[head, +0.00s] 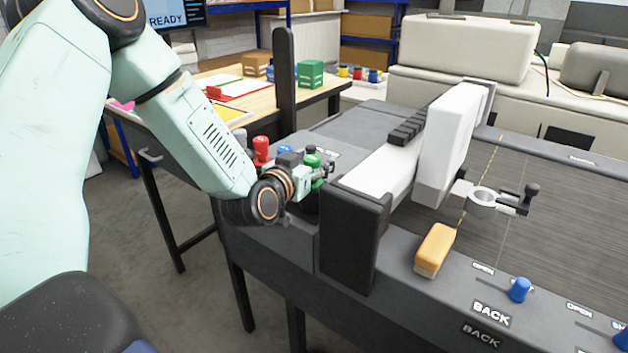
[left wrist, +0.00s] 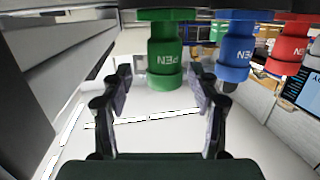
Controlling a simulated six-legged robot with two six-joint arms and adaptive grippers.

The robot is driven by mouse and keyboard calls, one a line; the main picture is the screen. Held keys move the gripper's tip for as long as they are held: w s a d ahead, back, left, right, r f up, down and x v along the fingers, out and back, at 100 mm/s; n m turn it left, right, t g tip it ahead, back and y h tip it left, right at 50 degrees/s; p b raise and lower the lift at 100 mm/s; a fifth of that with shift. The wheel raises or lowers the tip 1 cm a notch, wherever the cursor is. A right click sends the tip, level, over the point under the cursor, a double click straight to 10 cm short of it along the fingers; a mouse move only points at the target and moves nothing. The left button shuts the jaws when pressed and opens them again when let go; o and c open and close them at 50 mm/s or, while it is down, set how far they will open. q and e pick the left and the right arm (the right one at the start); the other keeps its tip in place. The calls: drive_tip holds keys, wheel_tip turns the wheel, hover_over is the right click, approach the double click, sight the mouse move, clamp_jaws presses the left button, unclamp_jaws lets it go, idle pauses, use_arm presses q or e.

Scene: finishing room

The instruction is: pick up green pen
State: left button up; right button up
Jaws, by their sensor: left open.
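The green pen (left wrist: 165,55) is labelled PEN and stands between the two fingers of my left gripper (left wrist: 160,100) in the left wrist view. The fingers are open, with a gap on each side of the pen. In the head view the green pen (head: 312,158) shows at the tip of my left gripper (head: 326,171), partly hidden by it. A blue pen (left wrist: 233,55) and a red pen (left wrist: 287,50) stand to its right in the left wrist view. My right gripper is not in view.
A large plotter with a dark end block (head: 352,240) stands just right of my left gripper. A red pen (head: 261,150) and a blue one (head: 284,149) are close by. A yellow-topped eraser block (head: 435,250) lies on the plotter's front edge. A wooden table (head: 262,100) stands behind.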

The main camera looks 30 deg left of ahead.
use_arm(q)
drive_tip(key=shift+w+f, duration=0.2)
drive_tip(key=shift+w, duration=0.2)
drive_tip(key=shift+w+a, duration=0.1)
drive_tip(key=shift+a, duration=0.3)
drive_tip(key=shift+s+a, duration=0.1)
drive_tip(key=shift+s, duration=0.25)
drive_tip(key=shift+s+r, duration=0.1)
drive_tip(key=shift+r, duration=0.05)
drive_tip(key=shift+c, duration=0.8)
drive_tip(key=shift+d, duration=0.25)
drive_tip(key=shift+c, duration=0.8)
drive_tip(key=shift+w+d, duration=0.15)
drive_tip(key=shift+w, duration=0.2)
drive_tip(key=shift+c, duration=2.3)
drive_tip(key=shift+s+a, duration=0.15)
drive_tip(key=shift+a, duration=0.15)
drive_tip(key=shift+c, duration=1.4)
drive_tip(key=shift+d, duration=0.2)
drive_tip(key=shift+c, duration=1.1)
